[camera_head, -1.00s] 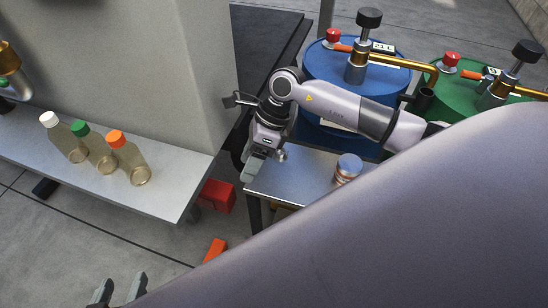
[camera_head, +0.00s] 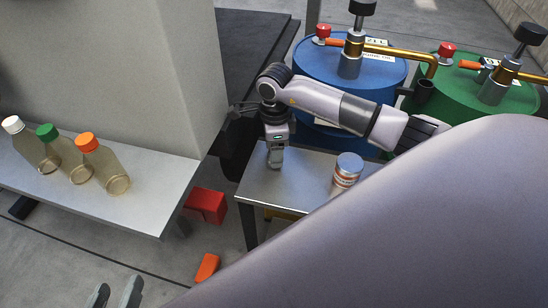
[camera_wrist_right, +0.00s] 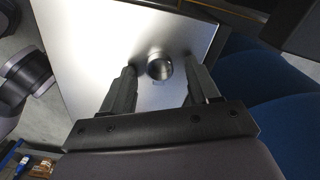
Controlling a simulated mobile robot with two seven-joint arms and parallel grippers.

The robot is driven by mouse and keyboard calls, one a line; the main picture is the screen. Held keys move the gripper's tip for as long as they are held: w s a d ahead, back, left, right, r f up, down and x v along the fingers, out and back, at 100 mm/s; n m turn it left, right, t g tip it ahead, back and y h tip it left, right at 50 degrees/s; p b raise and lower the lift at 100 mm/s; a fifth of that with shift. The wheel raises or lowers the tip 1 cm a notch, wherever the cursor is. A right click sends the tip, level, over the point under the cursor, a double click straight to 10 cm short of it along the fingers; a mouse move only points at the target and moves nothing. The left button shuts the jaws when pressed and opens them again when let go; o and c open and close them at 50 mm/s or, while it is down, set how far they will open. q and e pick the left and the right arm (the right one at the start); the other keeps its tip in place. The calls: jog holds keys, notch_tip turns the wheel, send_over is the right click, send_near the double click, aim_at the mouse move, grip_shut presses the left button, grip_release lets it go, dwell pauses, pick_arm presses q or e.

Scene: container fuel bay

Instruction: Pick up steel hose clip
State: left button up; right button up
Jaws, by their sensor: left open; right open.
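The steel hose clip (camera_wrist_right: 160,68) is a small shiny ring on the grey metal table top (camera_wrist_right: 90,45). In the right wrist view it shows between and a little beyond my right fingertips, with a gap on both sides. In the head view the clip is hidden behind or under my right gripper (camera_head: 275,163), which points down over the left part of the small table (camera_head: 290,188). My right gripper is open and empty. My left gripper (camera_head: 116,292) is open at the bottom edge of the head view, far from the clip; only its finger ends show.
A white-and-orange tin with a blue lid (camera_head: 347,172) stands on the table, right of my gripper. Blue (camera_head: 325,70) and green (camera_head: 450,95) drums with brass pumps stand behind. Several bottles (camera_head: 100,165) stand on the left bench (camera_head: 145,205). Red (camera_head: 207,205) and orange (camera_head: 207,268) pieces lie on the floor.

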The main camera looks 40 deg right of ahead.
jog(key=c, duration=1.1)
